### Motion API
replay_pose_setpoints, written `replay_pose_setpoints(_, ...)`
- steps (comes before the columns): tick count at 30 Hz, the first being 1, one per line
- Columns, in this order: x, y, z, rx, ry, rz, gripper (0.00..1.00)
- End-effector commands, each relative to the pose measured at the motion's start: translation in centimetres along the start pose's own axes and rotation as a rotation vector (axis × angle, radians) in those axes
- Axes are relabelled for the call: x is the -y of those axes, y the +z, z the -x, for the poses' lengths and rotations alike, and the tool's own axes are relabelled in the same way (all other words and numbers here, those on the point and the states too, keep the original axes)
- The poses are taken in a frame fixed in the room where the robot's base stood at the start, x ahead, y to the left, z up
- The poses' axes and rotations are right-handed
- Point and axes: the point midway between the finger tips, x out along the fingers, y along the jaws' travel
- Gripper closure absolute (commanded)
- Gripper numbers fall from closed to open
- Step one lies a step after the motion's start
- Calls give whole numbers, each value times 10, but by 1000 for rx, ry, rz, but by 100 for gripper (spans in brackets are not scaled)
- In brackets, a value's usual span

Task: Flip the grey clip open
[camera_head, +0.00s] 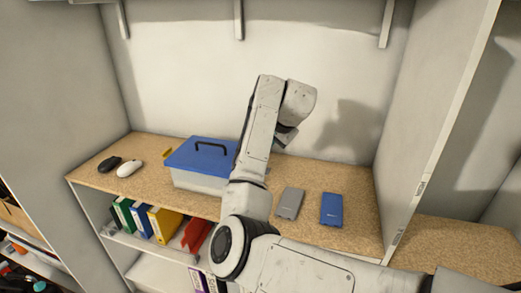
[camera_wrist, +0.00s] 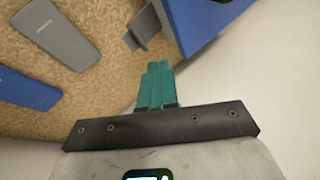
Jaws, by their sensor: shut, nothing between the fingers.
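A storage box has a blue lid (camera_head: 201,153) with a dark handle; its pale body (camera_head: 196,181) stands on the wooden shelf. In the wrist view the blue lid (camera_wrist: 205,18) fills the top right. A grey clip (camera_wrist: 146,27) is at the lid's left edge and looks angled outward from the box. In the head view my arm hides that side of the box. My gripper (camera_wrist: 155,85) has teal fingers, shut together and empty. Their tips are just below the clip in the wrist view, with a small gap visible.
A grey power bank (camera_head: 288,203) and a blue power bank (camera_head: 332,209) lie right of the box. A black mouse (camera_head: 108,164) and a white mouse (camera_head: 130,168) lie left, by a yellow clip (camera_head: 167,153). Binders (camera_head: 165,222) stand below. A wall (camera_head: 335,105) rises behind.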

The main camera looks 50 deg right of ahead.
Motion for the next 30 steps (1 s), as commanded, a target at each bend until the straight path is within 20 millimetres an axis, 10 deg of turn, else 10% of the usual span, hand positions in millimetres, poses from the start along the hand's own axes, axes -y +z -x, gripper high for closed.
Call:
replay_pose_setpoints(10, -13, -2, 39, 0, -1, 1, 100)
replay_pose_setpoints(30, -14, -2, 41, 0, 0, 1, 100)
